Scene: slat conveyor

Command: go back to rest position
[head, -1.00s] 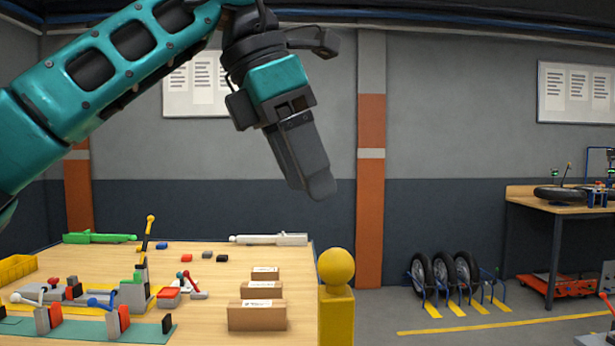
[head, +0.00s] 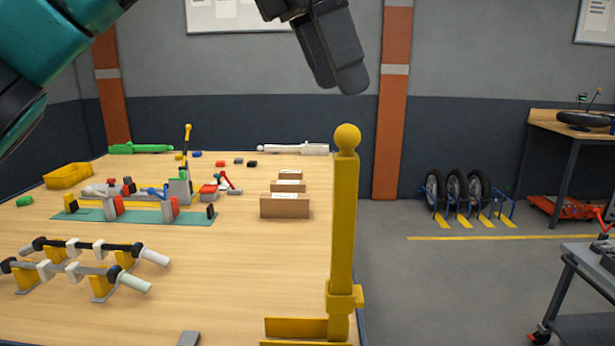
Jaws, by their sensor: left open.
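My left gripper (head: 338,62) shows at the top middle of the head view, its dark fingers pointing down and slightly right. It hangs in the air above the far right part of the table, empty and touching nothing. The jaws are open, though the fingers overlap from this angle. The upper part of the gripper and wrist is cut off by the top edge. My teal left arm (head: 50,30) comes in at the upper left. My right gripper is not in view.
A wooden table (head: 235,260) holds small cardboard boxes (head: 285,206), a yellow bin (head: 69,176), lever fixtures on a teal mat (head: 190,216) and handlebar-like parts (head: 95,258). A tall yellow post (head: 343,220) stands at its right edge. Floor is open right of it.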

